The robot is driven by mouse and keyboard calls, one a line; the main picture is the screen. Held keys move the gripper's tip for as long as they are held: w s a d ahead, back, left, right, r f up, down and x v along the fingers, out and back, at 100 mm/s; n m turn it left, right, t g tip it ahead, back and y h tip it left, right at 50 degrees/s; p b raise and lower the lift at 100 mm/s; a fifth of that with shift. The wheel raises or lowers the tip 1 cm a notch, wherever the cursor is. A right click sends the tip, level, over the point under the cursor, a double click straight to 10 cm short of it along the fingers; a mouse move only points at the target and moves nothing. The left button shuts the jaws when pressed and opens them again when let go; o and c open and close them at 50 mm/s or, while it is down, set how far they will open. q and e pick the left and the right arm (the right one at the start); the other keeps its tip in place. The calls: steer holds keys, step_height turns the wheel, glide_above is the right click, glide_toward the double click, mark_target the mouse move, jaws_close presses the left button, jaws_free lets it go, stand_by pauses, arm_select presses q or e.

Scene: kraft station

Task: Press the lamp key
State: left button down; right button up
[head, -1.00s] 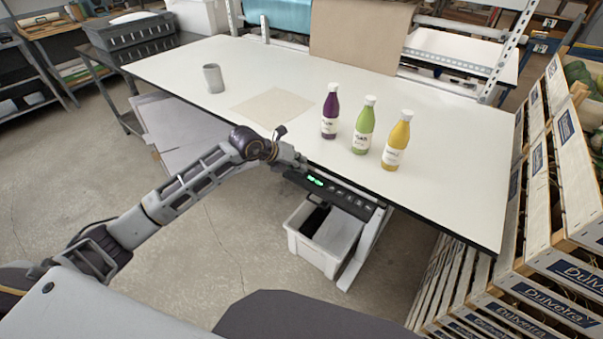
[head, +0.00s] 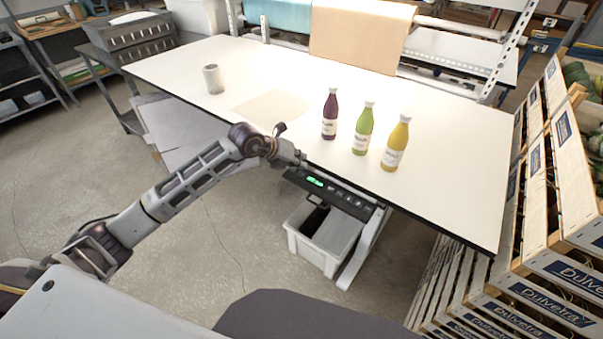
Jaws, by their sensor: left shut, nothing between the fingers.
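A dark control panel (head: 345,200) hangs under the front edge of the white table. It has a lit green display at its left end and a row of small keys to the right. I cannot read which key is the lamp key. My left gripper (head: 299,160) is shut and empty. It is at the table's front edge, just above the panel's left end. The arm hides part of that end, and I cannot tell whether the fingertips touch the panel. My right gripper is out of view.
The white table (head: 450,175) is brightly lit. Purple (head: 330,116), green (head: 363,130) and yellow (head: 396,145) bottles stand near its front. A white bin (head: 305,245) is below the panel; slatted crates (head: 540,190) flank the right.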

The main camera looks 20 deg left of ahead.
mark_target(300, 171)
arm_select(q)
step_height(300, 171, up, 6)
steer(key=p, duration=0.3)
stand_by(0.8)
stand_by(1.3)
